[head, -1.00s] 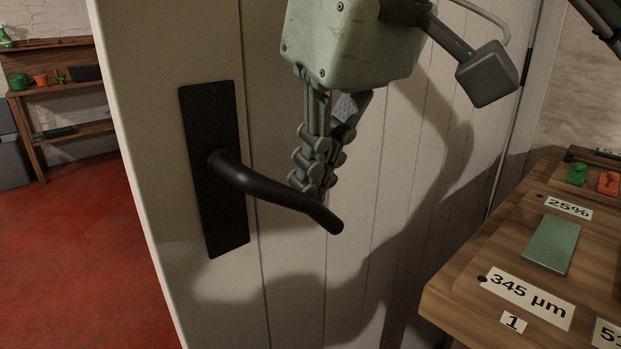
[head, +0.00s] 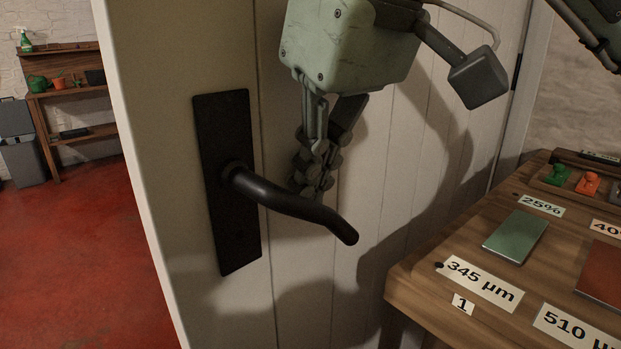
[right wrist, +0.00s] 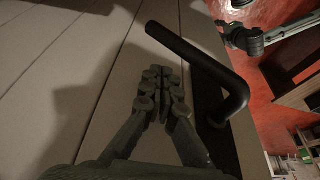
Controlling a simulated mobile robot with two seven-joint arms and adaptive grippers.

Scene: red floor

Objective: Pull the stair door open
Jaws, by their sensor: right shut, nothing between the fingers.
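The white plank door (head: 385,140) stands ajar, with the room visible past its free left edge. Its black lever handle (head: 290,200) sits on a black plate (head: 228,235) and points right. My right gripper (head: 312,190) is shut and empty. Its fingertips point down just behind the lever, on the door side, partly hidden by it in the head view. In the right wrist view, the shut fingers (right wrist: 160,75) lie beside the lever (right wrist: 195,60); contact cannot be told.
A wooden table (head: 405,285) with labels and coloured plates stands close at right, near the door. Red floor (head: 95,250) lies open at left. A wooden shelf (head: 75,91) and grey bins (head: 22,160) stand at the far left.

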